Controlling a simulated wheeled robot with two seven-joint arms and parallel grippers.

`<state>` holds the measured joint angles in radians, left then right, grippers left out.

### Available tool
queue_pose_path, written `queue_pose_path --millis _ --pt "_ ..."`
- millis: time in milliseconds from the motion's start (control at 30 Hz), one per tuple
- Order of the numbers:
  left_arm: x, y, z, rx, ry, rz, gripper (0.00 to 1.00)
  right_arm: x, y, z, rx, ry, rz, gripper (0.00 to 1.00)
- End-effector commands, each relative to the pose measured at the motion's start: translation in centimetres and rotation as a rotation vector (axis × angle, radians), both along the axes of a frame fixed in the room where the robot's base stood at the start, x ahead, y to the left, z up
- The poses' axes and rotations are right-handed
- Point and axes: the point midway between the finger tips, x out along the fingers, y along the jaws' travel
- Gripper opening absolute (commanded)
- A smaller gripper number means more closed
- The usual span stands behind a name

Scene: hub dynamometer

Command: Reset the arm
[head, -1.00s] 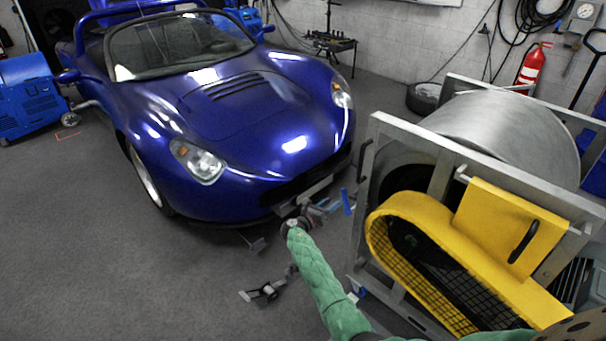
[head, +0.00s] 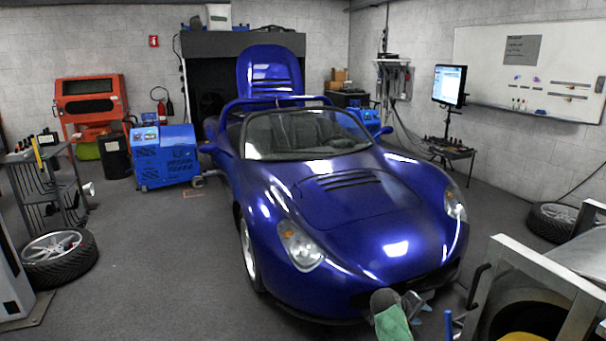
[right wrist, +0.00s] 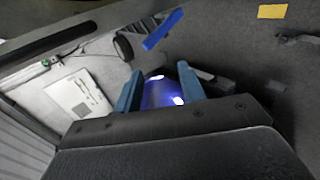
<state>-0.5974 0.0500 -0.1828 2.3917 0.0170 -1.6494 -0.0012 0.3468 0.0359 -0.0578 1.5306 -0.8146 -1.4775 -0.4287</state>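My right arm, in its green quilted sleeve, comes up from the bottom edge of the head view. Its gripper (head: 415,302) is low in front of the blue car's nose, small and partly hidden by the arm. In the right wrist view the two blue fingers of the right gripper (right wrist: 160,90) stand apart. A shiny blue surface with white highlights, which looks like the car, shows between them; nothing is seen gripped. My left arm and gripper are in neither view.
The blue sports car (head: 350,220) fills the middle. The dynamometer's grey frame (head: 545,275) stands at the lower right. A loose wheel (head: 58,258) and a blue machine (head: 165,157) are on the left. The floor at front left is clear.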

Motion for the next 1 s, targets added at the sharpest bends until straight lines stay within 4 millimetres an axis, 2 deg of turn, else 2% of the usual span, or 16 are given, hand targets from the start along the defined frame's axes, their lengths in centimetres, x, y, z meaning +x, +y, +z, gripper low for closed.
queue_pose_path --millis 100,200,400,500,733,867,1000 --pt "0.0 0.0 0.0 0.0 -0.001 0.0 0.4 -3.1 3.8 1.5 0.25 -0.165 -0.055 0.4" --pt "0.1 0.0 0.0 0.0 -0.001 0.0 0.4 -6.7 7.4 2.0 0.449 -0.244 -0.083 0.4" --pt "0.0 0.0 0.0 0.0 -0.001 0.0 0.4 -15.0 13.4 2.3 0.739 -0.267 -0.077 0.4" --pt "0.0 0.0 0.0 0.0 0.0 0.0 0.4 -19.1 15.7 2.3 0.831 -0.24 -0.05 0.4" --pt "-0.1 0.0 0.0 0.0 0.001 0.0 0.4 -28.3 19.5 1.8 0.968 -0.164 0.013 0.4" --pt "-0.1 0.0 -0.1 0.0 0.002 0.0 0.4 -33.2 20.6 1.0 1.008 -0.121 0.021 0.4" --pt "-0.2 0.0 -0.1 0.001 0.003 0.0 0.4 -38.2 21.1 -0.7 1.019 -0.065 0.004 0.4"
